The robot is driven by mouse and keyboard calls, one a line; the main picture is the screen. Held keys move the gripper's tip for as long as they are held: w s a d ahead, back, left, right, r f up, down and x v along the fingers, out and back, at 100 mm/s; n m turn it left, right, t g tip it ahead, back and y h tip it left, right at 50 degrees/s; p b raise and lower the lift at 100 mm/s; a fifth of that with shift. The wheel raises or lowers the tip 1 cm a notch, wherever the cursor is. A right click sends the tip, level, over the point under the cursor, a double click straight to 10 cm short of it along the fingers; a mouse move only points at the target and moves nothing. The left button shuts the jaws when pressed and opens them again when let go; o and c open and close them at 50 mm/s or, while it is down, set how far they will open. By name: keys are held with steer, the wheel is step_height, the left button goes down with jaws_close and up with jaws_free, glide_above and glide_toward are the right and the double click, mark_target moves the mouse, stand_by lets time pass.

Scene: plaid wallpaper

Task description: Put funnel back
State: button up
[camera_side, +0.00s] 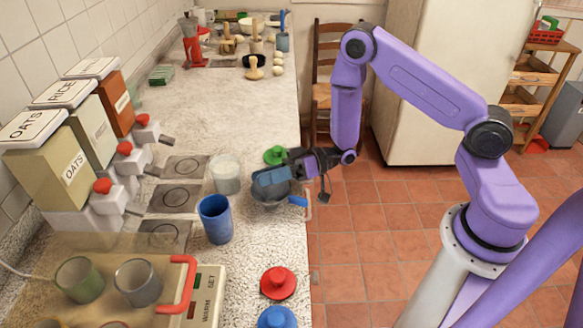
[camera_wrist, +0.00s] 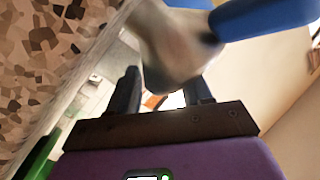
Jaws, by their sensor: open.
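A grey funnel (camera_side: 268,198) with a blue handle (camera_side: 298,201) is at the right edge of the counter, beside the white container and the blue cup. My gripper (camera_side: 268,179) is open and right over the funnel, partly covering it. In the wrist view, the blurred grey funnel (camera_wrist: 172,48) fills the space in front of and between my two dark fingers (camera_wrist: 160,92), with its blue handle (camera_wrist: 262,17) at top right. I cannot tell whether the fingers touch it, or whether it rests on the counter.
A white container (camera_side: 226,174), a blue cup (camera_side: 215,220) and a green lid (camera_side: 275,155) stand close by. Dispensers (camera_side: 60,170) with red knobs line the wall above square pads (camera_side: 174,198). A warmer (camera_side: 207,300) and red lid (camera_side: 278,283) are in front.

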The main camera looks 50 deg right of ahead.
steer(key=v, duration=1)
steer(key=shift+s+d, duration=0.2)
steer(key=shift+d, duration=0.15)
steer(key=shift+a+r, duration=0.1)
steer(key=w+a+r+n+h, duration=0.1)
steer(key=a+h, duration=0.1)
steer(key=w+a+r+n+h, duration=0.1)
steer(key=w+a+n+h, duration=0.1)
steer(key=shift+a+r, duration=0.15)
steer(key=shift+r, duration=0.1)
steer(key=shift+a+r+n+h, duration=0.1)
steer(key=shift+a+n+h, duration=0.2)
steer(key=shift+a+h, duration=0.5)
steer(key=shift+s+a+r+g+h, duration=0.1)
steer(key=shift+s+r+g+h, duration=0.1)
steer(key=shift+h, duration=0.4)
steer(key=shift+s+r+g+h, duration=0.1)
steer(key=shift+s+r+h, duration=0.05)
steer(key=shift+h, duration=0.45)
steer(key=s+d+r+g+h, duration=0.2)
steer(key=s, duration=0.6)
steer(key=s+d+r+n+g+h, duration=0.1)
steer(key=s+d+r+g+h, duration=0.1)
steer(key=s, duration=0.6)
steer(key=s+d+r+n+g+h, duration=0.1)
steer(key=s+d+r+h, duration=0.1)
steer(key=s, duration=0.6)
steer(key=shift+s+d+r+g+h, duration=0.25)
steer(key=shift+r+g+h, duration=0.15)
steer(key=shift+r+h, duration=0.6)
